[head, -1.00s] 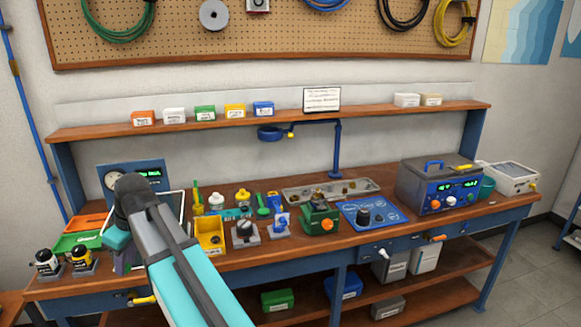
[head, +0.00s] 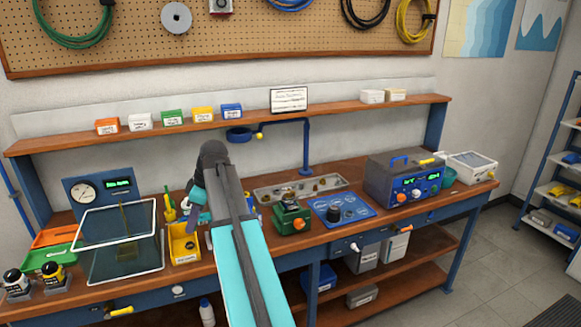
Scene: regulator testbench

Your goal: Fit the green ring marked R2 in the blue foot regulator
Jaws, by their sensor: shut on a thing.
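My gripper (head: 204,216) is at the end of the bent arm, low over the bench just right of the yellow bin (head: 176,250). It is only partly visible, with the jaws closed; what they hold is too small and hidden to make out. I cannot pick out the green ring marked R2. The blue foot regulator cannot be made out now; my arm covers the bench where a small blue unit on a grey base showed earlier.
A green unit with an orange knob (head: 291,218) and a blue panel (head: 324,214) stand right of my arm. A grey parts tray (head: 268,194) lies behind. Clear-sided panels (head: 115,228) stand at left. Two small units (head: 54,277) sit on the front left.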

